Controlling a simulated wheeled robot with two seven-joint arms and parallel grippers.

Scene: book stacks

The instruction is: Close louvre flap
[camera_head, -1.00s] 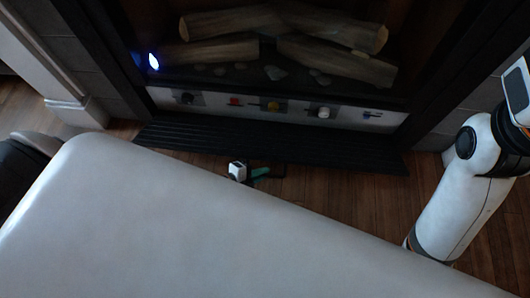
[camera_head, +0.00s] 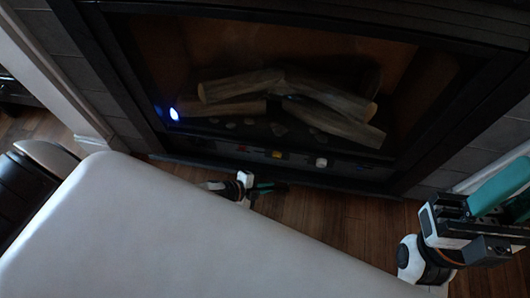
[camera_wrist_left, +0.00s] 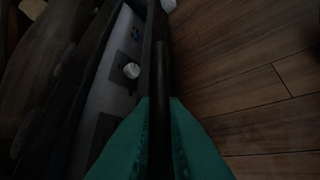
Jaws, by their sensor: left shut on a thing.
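The louvre flap (camera_head: 335,183) is a long dark strip along the bottom front of the fireplace in the head view. It shows narrow, with the control panel (camera_head: 300,158) still visible above it. My left gripper (camera_head: 275,187), with teal fingers, is at the flap's front edge near its middle. In the left wrist view, its fingers (camera_wrist_left: 160,115) are shut on the dark edge of the flap (camera_wrist_left: 159,60). The panel with a white knob (camera_wrist_left: 131,71) shows to the left of that edge. My right gripper (camera_head: 492,203) is at the right; its jaw opening is unclear.
The fireplace holds several logs (camera_head: 335,118) behind its dark frame, with a bluish-white light (camera_head: 174,114) at left. Bare wooden floor (camera_head: 335,215) lies in front of the flap. Grey brick (camera_head: 120,110) borders the fireplace.

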